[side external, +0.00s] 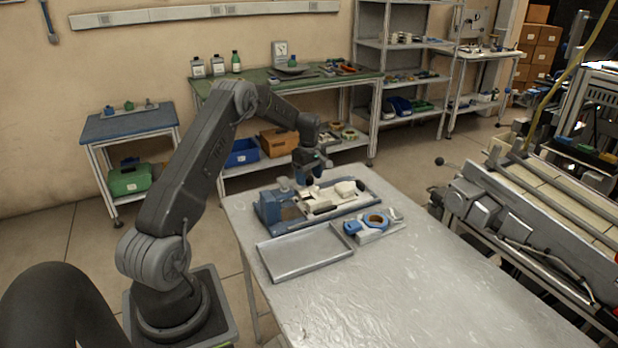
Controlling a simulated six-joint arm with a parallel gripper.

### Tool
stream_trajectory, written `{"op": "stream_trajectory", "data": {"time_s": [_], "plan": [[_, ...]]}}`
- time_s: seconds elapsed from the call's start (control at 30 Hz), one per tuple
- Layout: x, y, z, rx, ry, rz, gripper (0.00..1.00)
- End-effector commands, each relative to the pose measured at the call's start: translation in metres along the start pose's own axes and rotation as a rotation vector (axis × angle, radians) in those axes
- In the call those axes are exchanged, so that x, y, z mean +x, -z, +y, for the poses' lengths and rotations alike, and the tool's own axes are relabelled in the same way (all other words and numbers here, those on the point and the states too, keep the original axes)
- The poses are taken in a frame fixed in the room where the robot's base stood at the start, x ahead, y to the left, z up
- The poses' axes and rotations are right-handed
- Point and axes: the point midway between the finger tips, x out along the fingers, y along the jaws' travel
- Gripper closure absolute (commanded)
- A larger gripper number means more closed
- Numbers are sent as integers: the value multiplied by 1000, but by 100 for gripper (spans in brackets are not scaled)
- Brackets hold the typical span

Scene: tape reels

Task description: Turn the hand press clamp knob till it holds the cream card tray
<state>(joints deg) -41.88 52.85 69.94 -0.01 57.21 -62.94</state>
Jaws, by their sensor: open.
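My gripper (309,183) points down over the back of the plate, just right of that part. It is open. I cannot tell whether its fingers touch anything.
An empty shallow metal tray (304,254) lies in front of the press. A blue fixture with a brown ring (375,220) sits on a pale plate to the right. The front and right of the table (430,285) are clear. A conveyor (540,215) stands beyond the right edge.

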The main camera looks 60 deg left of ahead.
Motion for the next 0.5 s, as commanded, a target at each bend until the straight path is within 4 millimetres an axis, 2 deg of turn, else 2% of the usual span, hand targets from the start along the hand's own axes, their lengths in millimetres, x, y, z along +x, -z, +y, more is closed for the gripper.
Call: {"op": "stream_trajectory", "data": {"time_s": [0.37,0.5], "plan": [[6,0,0,0,0,0,41],[6,0,0,0,0,0,53]]}}
